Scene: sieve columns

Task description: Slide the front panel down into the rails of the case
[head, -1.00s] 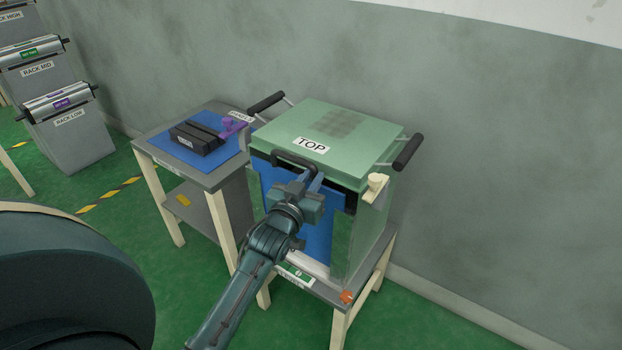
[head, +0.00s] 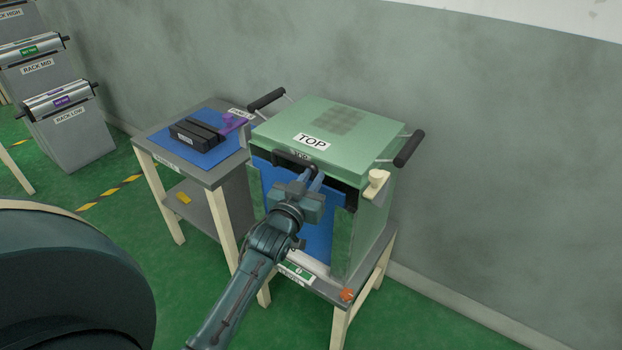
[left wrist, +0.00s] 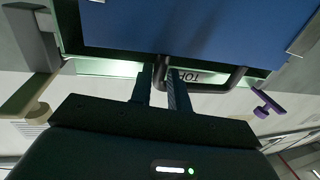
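The front panel (head: 318,232) is a blue sheet with a black handle (head: 291,160) near its top edge. It stands upright at the front of the green case (head: 350,130) marked TOP, between two green side strips. A dark gap shows above the panel at the right. My left gripper (head: 314,177) is at the right end of the handle. In the left wrist view its fingers (left wrist: 161,85) close on one end of the handle (left wrist: 215,86), with the blue panel (left wrist: 190,30) beyond. How far the panel's edges sit in the rails is hidden. My right gripper is not in view.
A cream knob (head: 376,183) is on the case's front right, and an orange piece (head: 347,295) is on the stand below. A side table (head: 160,142) at left holds a blue mat with a black block (head: 196,134) and a purple part (head: 232,123). The wall is close behind.

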